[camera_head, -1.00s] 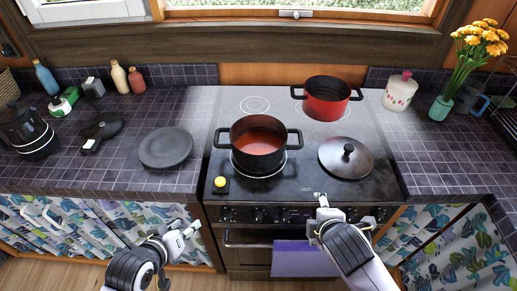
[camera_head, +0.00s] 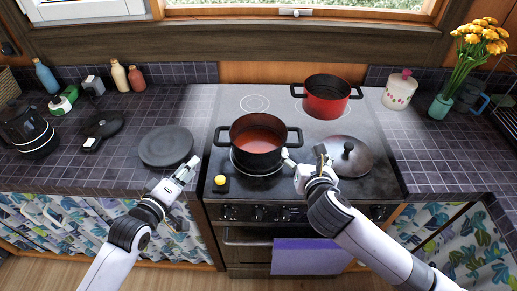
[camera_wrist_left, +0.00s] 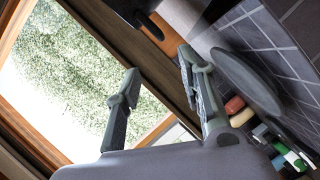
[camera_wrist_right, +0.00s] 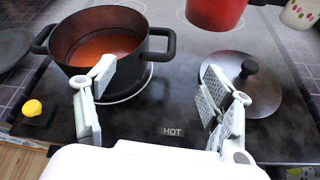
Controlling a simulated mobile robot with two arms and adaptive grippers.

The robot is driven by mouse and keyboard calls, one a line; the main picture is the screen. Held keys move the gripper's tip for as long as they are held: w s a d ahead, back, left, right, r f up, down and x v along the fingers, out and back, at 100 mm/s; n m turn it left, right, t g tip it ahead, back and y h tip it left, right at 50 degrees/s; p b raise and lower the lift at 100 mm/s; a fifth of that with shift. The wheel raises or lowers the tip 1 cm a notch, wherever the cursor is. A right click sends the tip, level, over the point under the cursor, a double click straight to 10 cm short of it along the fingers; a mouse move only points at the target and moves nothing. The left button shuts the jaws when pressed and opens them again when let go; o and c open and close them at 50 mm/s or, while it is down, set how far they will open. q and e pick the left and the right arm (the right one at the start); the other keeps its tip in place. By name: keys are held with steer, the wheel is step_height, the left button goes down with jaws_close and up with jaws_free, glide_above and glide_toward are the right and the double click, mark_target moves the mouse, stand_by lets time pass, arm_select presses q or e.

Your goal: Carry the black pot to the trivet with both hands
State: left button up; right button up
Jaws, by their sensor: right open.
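The black pot (camera_head: 257,150) with reddish-orange contents sits on the front left burner, its two handles to left and right. It also shows in the right wrist view (camera_wrist_right: 75,55). A dark round flat disc (camera_head: 166,146), seemingly the trivet, lies on the tiled counter left of the stove; the left wrist view shows it too (camera_wrist_left: 248,80). My left gripper (camera_head: 186,172) is open and empty, near the disc's front right edge and left of the pot. My right gripper (camera_head: 303,166) is open and empty, just in front of the pot's right handle, apart from it.
A dark lid (camera_head: 346,157) lies right of the pot, close to my right gripper. A red pot (camera_head: 326,98) stands on the back right burner. A yellow object (camera_head: 220,181) sits at the stove's front left corner. A black pan-like item (camera_head: 102,131) lies farther left.

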mark_target(216, 135)
arm_select(q)
steer(key=x, duration=1.6)
steer(key=shift+w+d+f, duration=0.15)
steer(key=shift+w+f, duration=0.05)
steer(key=shift+w, duration=0.1)
arm_select(e)
steer(key=x, duration=1.6)
steer(key=shift+w+f, duration=0.15)
steer(key=shift+w, duration=0.2)
arm_select(q)
steer(key=shift+c, duration=0.3)
arm_select(e)
steer(key=shift+c, duration=0.4)
arm_select(q)
jaws_close()
arm_select(e)
steer(key=c, duration=0.8)
steer(key=shift+d+f, duration=0.1)
steer(key=shift+d, duration=0.05)
jaws_close()
